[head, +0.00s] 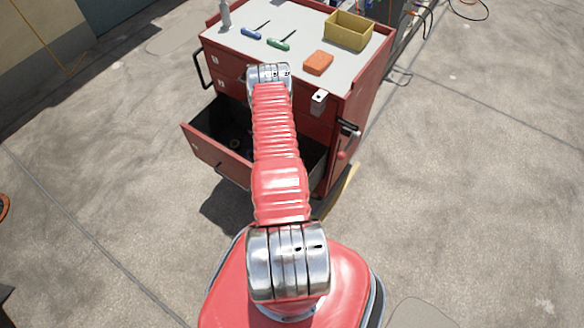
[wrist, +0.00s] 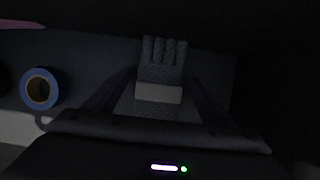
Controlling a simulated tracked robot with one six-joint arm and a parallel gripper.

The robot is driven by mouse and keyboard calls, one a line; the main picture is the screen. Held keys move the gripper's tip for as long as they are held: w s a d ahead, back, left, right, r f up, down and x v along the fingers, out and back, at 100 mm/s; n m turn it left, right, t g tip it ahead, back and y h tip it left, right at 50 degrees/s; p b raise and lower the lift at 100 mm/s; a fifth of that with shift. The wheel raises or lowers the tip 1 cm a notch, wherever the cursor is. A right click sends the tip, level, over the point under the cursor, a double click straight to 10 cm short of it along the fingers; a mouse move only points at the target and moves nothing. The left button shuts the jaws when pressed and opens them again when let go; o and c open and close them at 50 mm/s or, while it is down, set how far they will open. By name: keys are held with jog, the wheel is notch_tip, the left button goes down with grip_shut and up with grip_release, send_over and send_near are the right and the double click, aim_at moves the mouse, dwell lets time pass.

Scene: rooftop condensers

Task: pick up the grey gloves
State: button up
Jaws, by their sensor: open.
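The grey gloves (wrist: 162,70) lie flat in the dark drawer in the wrist view, fingers pointing to the top of the picture, with a pale band (wrist: 158,93) across them. My gripper (wrist: 158,88) shows as dark fingers on both sides of the gloves, open, with nothing held. The light is dim, so I cannot tell how far the fingertips are above the gloves. In the head view my arm covers the gripper and the gloves; the open drawer (head: 205,150) is under the arm's far end.
A blue tape roll (wrist: 40,89) lies left of the gloves. The red cabinet's (head: 350,95) top bears a yellow bin (head: 348,32), an orange block (head: 318,62), and blue (head: 250,33) and green (head: 278,43) screwdrivers. Concrete floor (head: 470,190) at the right is clear.

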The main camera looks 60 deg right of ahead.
jog(key=shift+c, duration=0.2)
jog(key=c, duration=1.1)
jog(key=shift+c, duration=0.2)
notch_tip(320, 180, up, 10)
dwell(0.4)
dwell(0.4)
